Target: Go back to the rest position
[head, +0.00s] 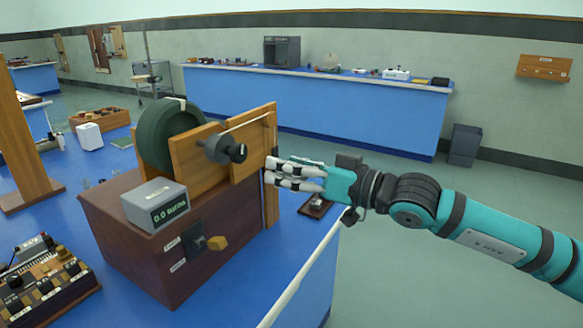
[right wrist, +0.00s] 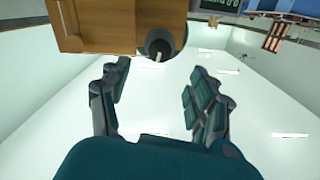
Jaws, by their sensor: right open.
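My right gripper (head: 274,172) reaches in from the right of the head view, beside the right edge of the wooden panel of a coil apparatus. In the right wrist view its fingers (right wrist: 158,90) are spread apart with nothing between them. A dark round knob (right wrist: 162,43) on a wooden panel (right wrist: 110,22) shows beyond the fingertips, apart from them. In the head view the apparatus has a dark wood box (head: 130,245), a dark green wheel (head: 165,135), a black crank knob (head: 225,149) and a grey display (head: 155,205) reading 0.0 turns. My left gripper is not in view.
The apparatus stands on a blue bench (head: 60,230) near its right edge. A control board (head: 45,285) with knobs lies at lower left, and a wooden post (head: 20,140) stands at far left. Open floor (head: 420,250) lies to the right, before another blue bench (head: 310,105).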

